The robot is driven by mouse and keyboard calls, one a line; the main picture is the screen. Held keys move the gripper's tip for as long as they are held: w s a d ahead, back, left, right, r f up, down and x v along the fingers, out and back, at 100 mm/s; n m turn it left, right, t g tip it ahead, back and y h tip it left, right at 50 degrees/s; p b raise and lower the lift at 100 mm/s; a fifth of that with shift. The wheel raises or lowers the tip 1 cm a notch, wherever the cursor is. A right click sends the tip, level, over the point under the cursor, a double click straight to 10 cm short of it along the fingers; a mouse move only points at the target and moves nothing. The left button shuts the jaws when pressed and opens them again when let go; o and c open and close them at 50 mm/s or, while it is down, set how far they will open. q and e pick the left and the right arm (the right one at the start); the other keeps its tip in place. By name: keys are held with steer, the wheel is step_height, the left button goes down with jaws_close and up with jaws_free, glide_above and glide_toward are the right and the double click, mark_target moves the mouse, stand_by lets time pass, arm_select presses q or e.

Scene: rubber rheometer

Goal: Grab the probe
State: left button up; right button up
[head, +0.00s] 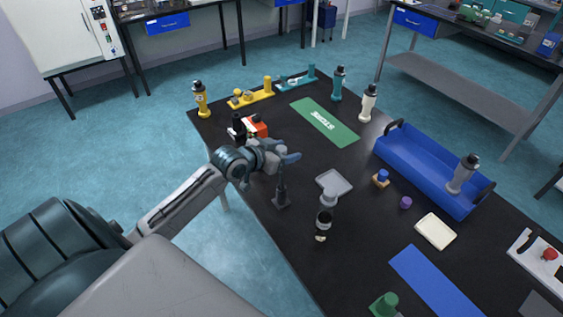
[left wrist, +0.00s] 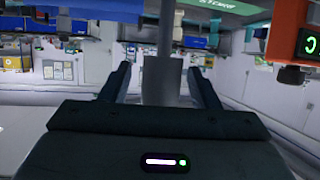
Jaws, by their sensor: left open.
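My left gripper (head: 287,160) reaches in over the left part of the black table and is open. In the left wrist view its two dark fingers (left wrist: 161,84) stand apart with a grey rod (left wrist: 166,50) showing between them; contact cannot be told. In the head view a small dark stand with an upright post (head: 281,199) is just below the fingertips. This rod or post may be the probe; I cannot tell for certain. The post's upper end is hidden by the gripper. My right gripper is not in view.
An orange-red device (head: 257,127) stands close behind the gripper; its display shows in the left wrist view (left wrist: 309,41). A blue carrier (head: 408,169) stands farther right. A green mat (head: 325,122) lies behind.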

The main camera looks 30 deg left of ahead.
arm_select(q)
steer(key=shift+w+f, duration=0.15)
steer(key=shift+w, duration=0.05)
steer(key=c, duration=1.1)
